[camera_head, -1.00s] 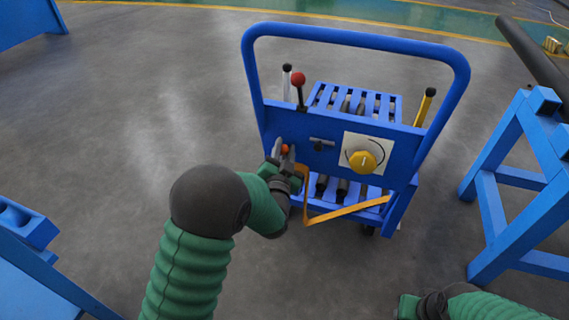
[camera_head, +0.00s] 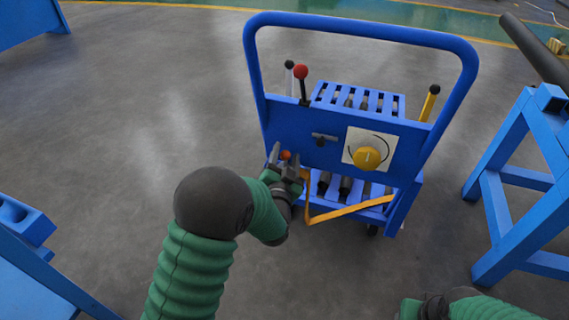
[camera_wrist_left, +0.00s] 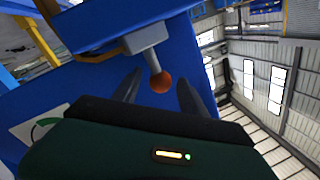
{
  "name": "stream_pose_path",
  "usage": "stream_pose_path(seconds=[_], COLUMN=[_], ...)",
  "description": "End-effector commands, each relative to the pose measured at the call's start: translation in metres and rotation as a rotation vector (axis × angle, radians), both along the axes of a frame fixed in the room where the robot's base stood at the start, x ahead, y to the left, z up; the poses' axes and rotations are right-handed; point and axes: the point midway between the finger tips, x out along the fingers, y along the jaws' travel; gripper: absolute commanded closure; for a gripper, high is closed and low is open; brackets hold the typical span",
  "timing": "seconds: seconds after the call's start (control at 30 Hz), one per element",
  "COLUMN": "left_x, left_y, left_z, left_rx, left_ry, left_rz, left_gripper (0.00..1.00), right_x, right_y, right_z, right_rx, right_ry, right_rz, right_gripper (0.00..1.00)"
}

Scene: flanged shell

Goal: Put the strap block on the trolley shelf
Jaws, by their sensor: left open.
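The blue trolley (camera_head: 290,130) stands ahead, with a slatted upper shelf (camera_head: 360,100) and a lower shelf behind its panel. An orange strap (camera_head: 345,211) loops loosely low on the panel side. I cannot pick out the strap block for sure. My left gripper (camera_head: 284,158) is open at the panel's lower left. Its fingers lie either side of an orange ball knob (camera_head: 286,155), with gaps. In the left wrist view, the knob (camera_wrist_left: 161,83) sits on a metal stem from a grey block, between my fingertips (camera_wrist_left: 158,90). My right gripper (camera_head: 410,308) is partly cut off at the bottom edge.
A blue stand (camera_head: 500,215) is at right, a blue bench (camera_head: 35,270) at lower left. The floor between is clear.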

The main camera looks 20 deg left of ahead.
Motion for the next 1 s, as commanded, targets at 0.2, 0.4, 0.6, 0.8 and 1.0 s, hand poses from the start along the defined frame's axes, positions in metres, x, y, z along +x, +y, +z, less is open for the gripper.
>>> stream_pose_path(seconds=[0.2, 0.4, 0.6, 0.8, 1.0], left_x=[-0.048, -0.095, -0.112, -0.12, -0.206], left_y=[-0.009, -0.017, -0.018, -0.017, -0.012], left_z=[0.005, 0.002, -0.002, -0.036, -0.07], left_rx=[0.001, 0.001, -0.019, -0.273, -0.519], left_ry=[0.005, 0.005, 0.025, 0.354, 0.872], left_rz=[-0.004, -0.003, -0.004, -0.027, 0.053], left_gripper=[0.5, 0.5, 0.5, 0.5, 0.5], right_x=[0.0, 0.0, 0.0, 0.0, 0.0], right_y=[0.0, 0.0, 0.0, 0.0, 0.0], right_z=[0.025, 0.038, 0.041, 0.04, 0.04], right_rx=[0.0, 0.0, 0.0, 0.0, 0.0], right_ry=[0.0, 0.0, 0.0, 0.0, 0.0], right_rz=[0.0, 0.0, 0.0, 0.0, 0.0], right_gripper=[0.64, 0.64, 0.64, 0.64, 0.64])
